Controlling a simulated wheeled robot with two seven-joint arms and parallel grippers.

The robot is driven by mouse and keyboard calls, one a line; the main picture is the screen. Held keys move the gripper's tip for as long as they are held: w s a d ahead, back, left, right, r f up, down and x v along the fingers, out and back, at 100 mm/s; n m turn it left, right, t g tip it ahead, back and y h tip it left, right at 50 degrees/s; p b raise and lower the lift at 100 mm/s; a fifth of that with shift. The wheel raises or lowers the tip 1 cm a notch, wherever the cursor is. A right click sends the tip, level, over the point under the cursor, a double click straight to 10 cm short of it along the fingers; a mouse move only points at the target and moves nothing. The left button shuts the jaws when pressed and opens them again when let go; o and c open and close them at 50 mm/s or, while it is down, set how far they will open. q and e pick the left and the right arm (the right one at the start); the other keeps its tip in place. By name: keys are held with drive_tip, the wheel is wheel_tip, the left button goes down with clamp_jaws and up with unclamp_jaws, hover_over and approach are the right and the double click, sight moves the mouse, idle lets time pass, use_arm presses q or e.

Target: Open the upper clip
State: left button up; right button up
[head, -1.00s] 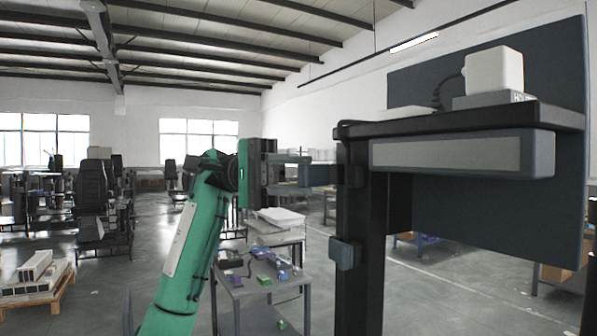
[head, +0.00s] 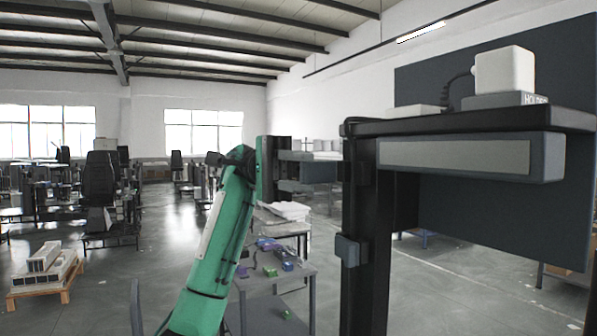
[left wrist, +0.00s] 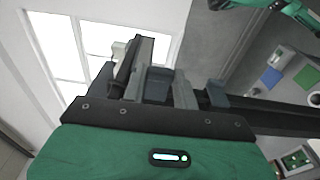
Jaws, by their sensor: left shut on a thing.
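The upper clip (head: 322,172) is a dark grey block at the left side of the black lift column (head: 368,220), just under the desk top. My left gripper (head: 298,172) comes in from the left, level with it, and is shut on it. In the left wrist view the gripper (left wrist: 157,84) has a grey block between its fingers. The exact contact at the column is partly hidden by the fingers. A lower grey clip (head: 347,250) sits on the same column, clear of the gripper. My right gripper is not in view.
The desk top (head: 460,124) juts out to the right above a grey drawer front (head: 455,156), with a white box (head: 504,69) on it. A dark panel (head: 500,215) stands behind. A low table (head: 258,280) with small parts stands behind my left arm.

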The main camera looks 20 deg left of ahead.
use_arm(q)
drive_tip(key=o, duration=1)
drive_tip(key=shift+w+a, duration=0.15)
drive_tip(key=shift+a, duration=0.05)
drive_tip(key=shift+p+v, duration=5.15)
drive_tip(key=shift+v, duration=1.5)
drive_tip(key=shift+f, duration=0.1)
